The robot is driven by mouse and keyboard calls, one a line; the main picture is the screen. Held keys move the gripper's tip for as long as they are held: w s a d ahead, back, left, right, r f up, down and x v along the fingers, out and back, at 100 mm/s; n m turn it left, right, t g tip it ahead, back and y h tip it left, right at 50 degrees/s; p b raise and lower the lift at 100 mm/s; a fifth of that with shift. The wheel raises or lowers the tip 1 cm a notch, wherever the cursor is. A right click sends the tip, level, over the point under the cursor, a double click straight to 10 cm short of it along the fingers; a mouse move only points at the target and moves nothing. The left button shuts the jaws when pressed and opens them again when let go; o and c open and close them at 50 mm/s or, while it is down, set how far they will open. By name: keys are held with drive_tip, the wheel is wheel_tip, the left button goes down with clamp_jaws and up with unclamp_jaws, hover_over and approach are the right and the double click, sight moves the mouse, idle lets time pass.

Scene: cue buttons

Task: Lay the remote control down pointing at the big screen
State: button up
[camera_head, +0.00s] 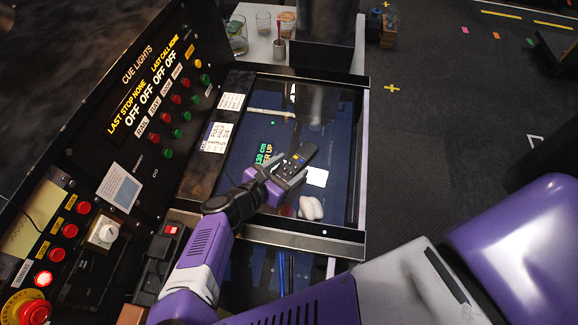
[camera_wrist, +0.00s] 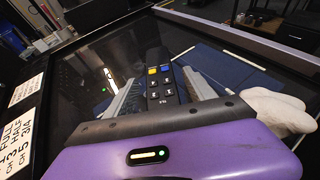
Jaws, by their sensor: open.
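The remote control (camera_head: 303,157) is a slim dark bar with small coloured buttons. It lies over the large dark glass screen (camera_head: 335,125), its far end toward the upper right in the head view. In the wrist view the remote (camera_wrist: 158,72) points away from my gripper. My gripper (camera_head: 286,167) is open, with one grey finger on each side of the remote's near part; both fingers also show in the wrist view (camera_wrist: 160,85). I see gaps beside the remote, and its near end is hidden by my gripper. I cannot tell whether it touches the glass.
A white square (camera_head: 316,177) and a white rounded object (camera_head: 311,208) are close to my gripper. The sloping cue panel (camera_head: 150,95) with red and green buttons stands at left. Glasses (camera_head: 263,24) stand on a white surface beyond the screen's metal frame. Dark floor is at right.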

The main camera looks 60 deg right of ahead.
drive_tip(key=b+v, duration=0.3)
drive_tip(key=v, duration=0.7)
drive_tip(key=shift+w+a, duration=0.15)
drive_tip(key=shift+a, duration=0.1)
drive_tip(key=shift+a+r, duration=0.4)
drive_tip(key=shift+a, duration=0.2)
